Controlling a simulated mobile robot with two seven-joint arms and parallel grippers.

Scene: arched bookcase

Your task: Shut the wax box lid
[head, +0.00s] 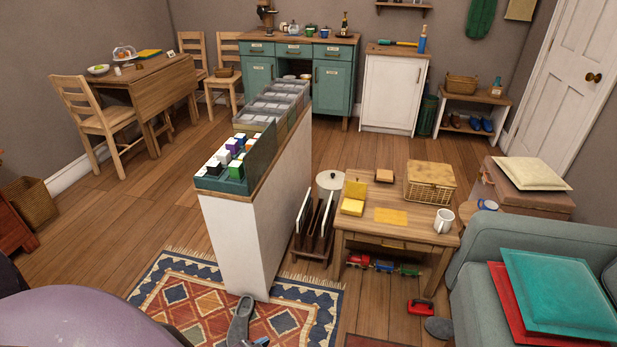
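A small yellow box (352,207) stands near the back left of the low wooden table (367,228). I take it to be the wax box. Its yellow lid (355,189) is raised at the back, so the box stands open. The hinge and the inside are too small to make out.
The low table also holds a flat yellow cloth (391,216), a brown block (384,176), a wicker basket (430,184) and a white mug (444,221). A white divider (245,235) stands left, a teal sofa (490,262) right. A red toy (420,307) lies in front.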

